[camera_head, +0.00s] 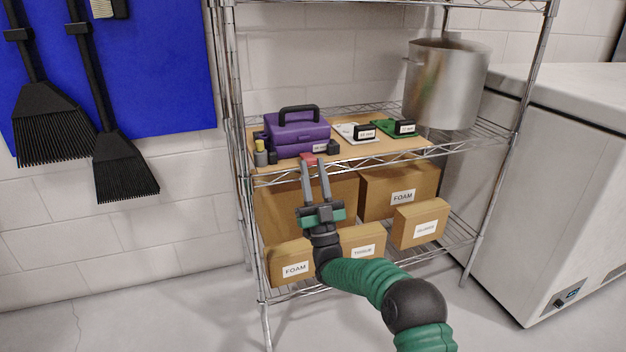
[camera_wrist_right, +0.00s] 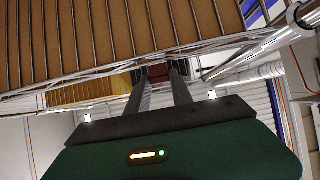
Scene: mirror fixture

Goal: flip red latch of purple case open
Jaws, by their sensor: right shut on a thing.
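The purple case (camera_head: 296,133) with a black handle stands on the wooden board of the wire shelf. Its red latch (camera_head: 308,159) is on the front face, low down, and also shows as a dark red patch in the right wrist view (camera_wrist_right: 158,73). My right gripper (camera_head: 314,164) reaches up from below, in front of the shelf edge. Its two fingers are at the latch and shut on it, with the latch between the tips. The fingertips partly cover the latch. My left gripper is not in view.
The wire shelf edge (camera_head: 375,157) runs just behind my right fingers. A white board (camera_head: 357,133) and a green board (camera_head: 398,128) lie right of the case. A metal pot (camera_head: 446,85) stands farther right. Cardboard boxes (camera_head: 402,192) fill the lower shelf.

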